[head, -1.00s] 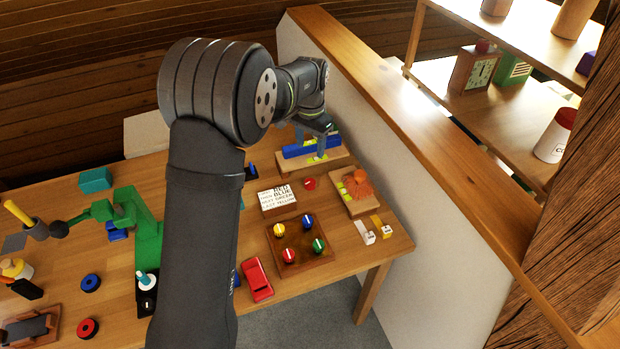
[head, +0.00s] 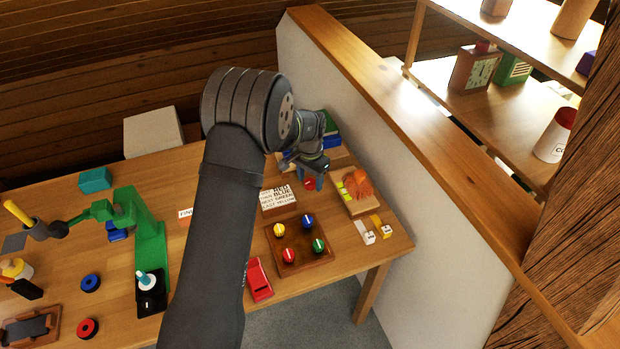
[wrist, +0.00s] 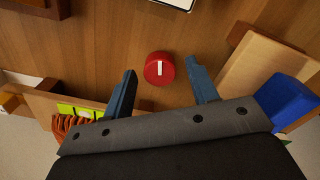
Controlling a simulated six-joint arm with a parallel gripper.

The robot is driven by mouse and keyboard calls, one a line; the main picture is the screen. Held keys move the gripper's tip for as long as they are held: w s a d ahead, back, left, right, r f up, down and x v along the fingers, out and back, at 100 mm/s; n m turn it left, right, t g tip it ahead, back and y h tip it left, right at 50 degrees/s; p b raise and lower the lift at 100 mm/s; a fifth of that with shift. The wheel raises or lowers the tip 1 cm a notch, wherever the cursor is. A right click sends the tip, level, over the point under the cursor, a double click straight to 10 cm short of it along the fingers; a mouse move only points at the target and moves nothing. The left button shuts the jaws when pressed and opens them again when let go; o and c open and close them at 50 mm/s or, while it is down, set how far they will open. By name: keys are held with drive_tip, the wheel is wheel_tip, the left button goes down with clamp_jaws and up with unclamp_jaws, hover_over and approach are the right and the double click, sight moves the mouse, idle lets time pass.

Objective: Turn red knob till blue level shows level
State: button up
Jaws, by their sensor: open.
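A round red knob (wrist: 159,69) with a white pointer mark sits alone on the table; it also shows in the head view (head: 309,184). My gripper (wrist: 161,66) is open, with its two blue-grey fingers either side of the knob in the wrist view; I cannot tell whether they touch it. The blue level (wrist: 290,101) is a blue block by a wooden base at the right of the wrist view. In the head view it (head: 332,141) is partly hidden behind my wrist, and its vial reading is not visible.
A wooden board (head: 322,256) with yellow, blue, red and green knobs lies nearer the front. A printed card block (head: 278,198) is left of the single knob. A white wall (head: 400,150) stands beyond.

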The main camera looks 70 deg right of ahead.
drive_tip(key=c, duration=1)
drive_tip(key=shift+o, duration=0.2)
drive_tip(key=n, duration=0.4)
drive_tip(key=shift+n, duration=2.3)
drive_tip(key=o, duration=1)
drive_tip(key=shift+c, duration=0.2)
